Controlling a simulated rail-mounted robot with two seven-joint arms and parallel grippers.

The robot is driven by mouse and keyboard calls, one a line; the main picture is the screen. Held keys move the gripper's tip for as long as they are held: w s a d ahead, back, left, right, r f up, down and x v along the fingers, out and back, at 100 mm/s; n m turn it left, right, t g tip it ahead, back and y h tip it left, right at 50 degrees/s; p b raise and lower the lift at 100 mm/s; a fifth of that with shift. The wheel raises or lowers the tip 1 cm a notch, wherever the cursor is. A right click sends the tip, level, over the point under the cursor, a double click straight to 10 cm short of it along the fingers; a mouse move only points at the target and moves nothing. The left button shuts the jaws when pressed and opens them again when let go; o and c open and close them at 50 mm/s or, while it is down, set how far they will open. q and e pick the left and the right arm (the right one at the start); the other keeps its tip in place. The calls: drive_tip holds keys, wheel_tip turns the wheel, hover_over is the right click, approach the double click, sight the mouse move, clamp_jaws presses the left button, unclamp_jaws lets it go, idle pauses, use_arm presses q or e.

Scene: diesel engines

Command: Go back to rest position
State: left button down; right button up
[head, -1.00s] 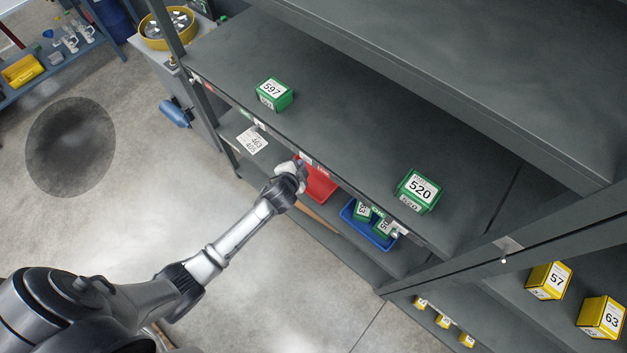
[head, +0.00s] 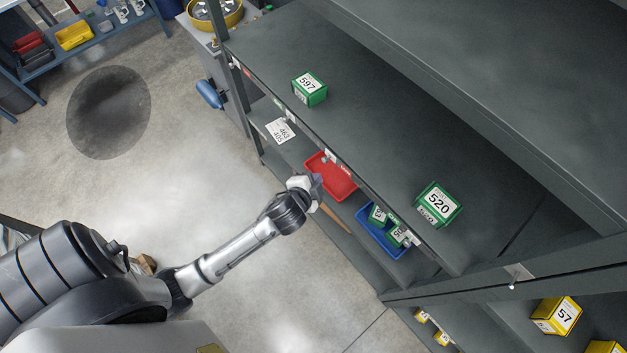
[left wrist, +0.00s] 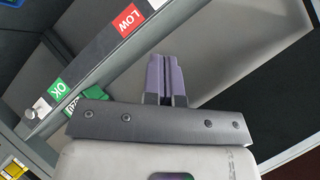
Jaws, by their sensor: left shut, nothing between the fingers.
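My left arm reaches in from the left in the head view. Its gripper (head: 318,184) is in front of the shelf unit, close to the red bin (head: 331,176) on the lower shelf. In the left wrist view the purple-grey fingers (left wrist: 166,76) are together with nothing between them. A shelf edge with a red LOW label (left wrist: 126,20) and a green OK label (left wrist: 59,91) shows beyond them. My right gripper is in neither view.
Green boxes 597 (head: 310,88) and 520 (head: 438,204) stand on the upper shelf. A blue bin (head: 384,238) holds green boxes on the lower shelf. Yellow box 57 (head: 556,315) is at the lower right. Open floor (head: 215,170) lies left of the shelf.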

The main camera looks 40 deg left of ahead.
use_arm(q)
drive_tip(key=shift+s+r, duration=0.2)
drive_tip(key=shift+s, duration=0.1)
idle(0.5)
drive_tip(key=s+d+n+g+h, duration=0.1)
drive_tip(key=s+d+n+g, duration=0.1)
drive_tip(key=s, duration=0.8)
drive_tip(key=s+d+r+n+g+h, duration=0.1)
drive_tip(key=s+n+g, duration=0.3)
drive_tip(key=s, duration=0.7)
drive_tip(key=shift+d+g+h, duration=0.7)
drive_tip(key=shift+d+g, duration=0.15)
drive_tip(key=shift+g, duration=0.15)
